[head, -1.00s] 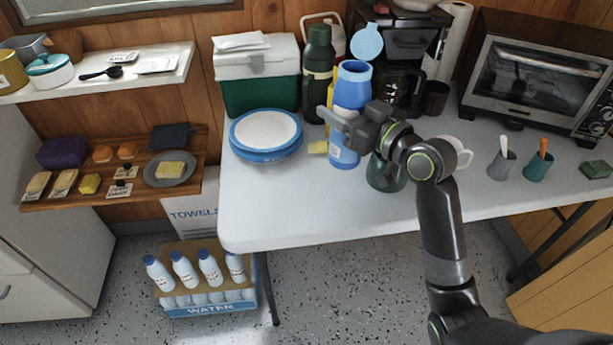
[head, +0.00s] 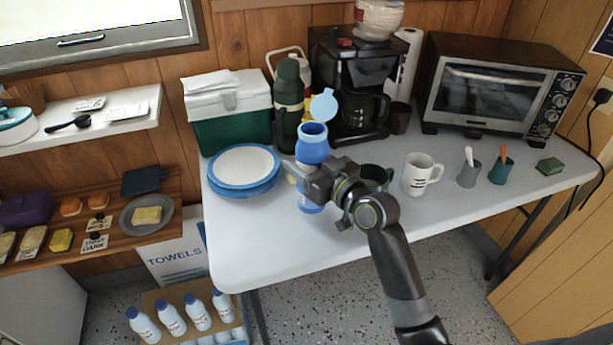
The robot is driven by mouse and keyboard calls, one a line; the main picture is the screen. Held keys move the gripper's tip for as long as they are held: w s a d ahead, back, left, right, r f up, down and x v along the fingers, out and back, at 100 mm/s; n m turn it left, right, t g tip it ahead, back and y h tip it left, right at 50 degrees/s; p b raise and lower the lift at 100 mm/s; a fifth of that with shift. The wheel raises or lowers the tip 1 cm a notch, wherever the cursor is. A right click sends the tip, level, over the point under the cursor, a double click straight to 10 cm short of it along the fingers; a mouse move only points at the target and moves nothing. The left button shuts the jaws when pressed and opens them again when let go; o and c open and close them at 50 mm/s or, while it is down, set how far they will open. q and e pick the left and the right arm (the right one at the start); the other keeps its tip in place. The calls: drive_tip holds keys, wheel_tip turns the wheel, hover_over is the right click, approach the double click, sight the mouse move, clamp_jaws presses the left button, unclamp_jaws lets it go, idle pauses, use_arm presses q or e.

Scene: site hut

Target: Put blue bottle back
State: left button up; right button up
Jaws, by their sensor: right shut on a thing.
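The blue bottle (head: 312,145) is at the left-middle of the white table, with its round light-blue lid (head: 323,105) tipped up. My right gripper (head: 303,180) is shut around the bottle's middle and hides part of its body. The bottle is upright or nearly so. Its lower end shows below the gripper; I cannot tell whether it touches the table. My left gripper is out of view.
Blue-rimmed plates (head: 243,163) lie left of the bottle. A dark green flask (head: 288,105) and a coffee maker (head: 350,75) stand behind. A white mug (head: 420,174) is to the right. The table's front is largely clear.

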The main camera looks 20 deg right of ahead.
wheel_tip(320, 180, down, 3)
drive_tip(key=shift+r, duration=0.1)
use_arm(q)
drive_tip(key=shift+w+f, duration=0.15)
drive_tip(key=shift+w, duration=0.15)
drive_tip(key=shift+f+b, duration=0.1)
drive_tip(key=shift+b, duration=0.3)
use_arm(e)
drive_tip(key=shift+f, duration=0.25)
drive_tip(key=o, duration=0.8)
drive_tip(key=shift+f, duration=0.1)
drive_tip(key=o, duration=0.5)
drive_tip(key=shift+c, duration=0.2)
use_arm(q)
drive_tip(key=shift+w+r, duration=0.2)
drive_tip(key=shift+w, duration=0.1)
